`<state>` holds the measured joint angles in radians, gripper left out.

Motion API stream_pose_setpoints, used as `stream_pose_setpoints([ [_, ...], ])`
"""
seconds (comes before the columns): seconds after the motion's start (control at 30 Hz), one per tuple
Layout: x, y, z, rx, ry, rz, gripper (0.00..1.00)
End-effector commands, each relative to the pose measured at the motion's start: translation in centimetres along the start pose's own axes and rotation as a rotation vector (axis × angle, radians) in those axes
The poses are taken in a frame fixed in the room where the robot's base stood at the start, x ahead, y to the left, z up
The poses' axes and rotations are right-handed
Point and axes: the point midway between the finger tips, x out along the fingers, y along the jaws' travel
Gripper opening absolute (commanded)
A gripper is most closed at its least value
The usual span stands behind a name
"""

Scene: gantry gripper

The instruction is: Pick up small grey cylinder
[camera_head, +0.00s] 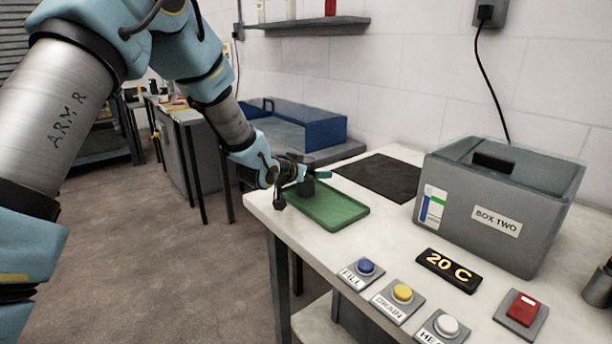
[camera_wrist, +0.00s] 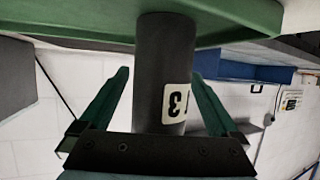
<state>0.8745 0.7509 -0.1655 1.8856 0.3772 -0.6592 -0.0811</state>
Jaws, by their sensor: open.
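The small dark grey cylinder (camera_head: 306,188) stands on the green tray (camera_head: 345,213) at the near left of the white table. In the wrist view the cylinder (camera_wrist: 162,60) fills the middle, and a white label with a "3" shows on its side. My gripper (camera_head: 316,175) is at the cylinder, over the tray. In the wrist view my gripper (camera_wrist: 160,76) is open, with one green finger on each side of the cylinder and a visible gap on both sides. The wrist view is upside down, with the tray (camera_wrist: 230,22) at the top.
A grey box labelled BOX TWO (camera_head: 460,222) stands right of a dark mat (camera_head: 381,177). Blue (camera_head: 366,266), yellow (camera_head: 402,292) and white (camera_head: 447,324) buttons and a 20 C display (camera_head: 449,270) lie in front. A blue bin (camera_head: 310,124) is behind.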

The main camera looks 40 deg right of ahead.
Motion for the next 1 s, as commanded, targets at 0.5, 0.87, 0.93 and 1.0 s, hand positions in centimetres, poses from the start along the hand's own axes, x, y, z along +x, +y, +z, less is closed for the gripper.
stream_pose_setpoints([
  [0.5,0.02,0.01,0.02,0.000,0.000,0.000,0.62],
  [0.87,0.01,0.00,0.01,0.000,0.000,0.000,0.22],
  [0.93,0.01,0.00,0.01,0.000,0.000,0.000,0.14],
  [1.0,0.01,0.00,0.01,0.000,0.000,0.000,0.06],
])
